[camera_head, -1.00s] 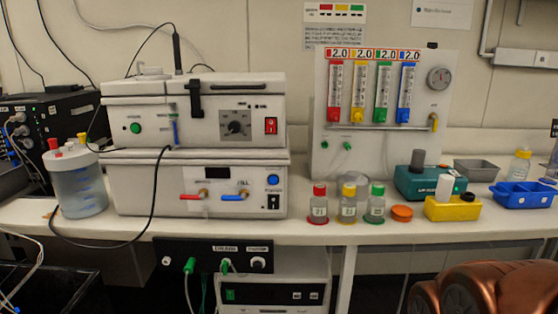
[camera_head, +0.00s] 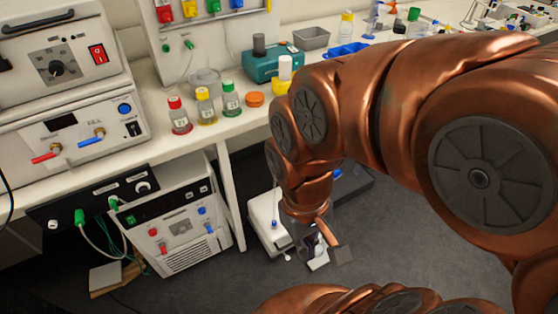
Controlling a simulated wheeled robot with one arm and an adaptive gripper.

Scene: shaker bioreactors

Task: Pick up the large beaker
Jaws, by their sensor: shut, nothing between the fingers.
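A clear glass vessel (camera_head: 204,80), possibly the large beaker, stands on the bench behind the capped bottles; its lower part is hidden by them. Its exact shape is hard to make out. My gripper (camera_head: 326,257) hangs below my copper-coloured arm, pointing down over the floor, well below and to the right of the vessel. It is shut and holds nothing.
Bottles with red (camera_head: 179,115), yellow (camera_head: 205,106) and green (camera_head: 231,98) caps stand in front of the vessel. An orange lid (camera_head: 255,99) and a teal device (camera_head: 272,64) are to the right. A white unit (camera_head: 172,232) stands below the bench.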

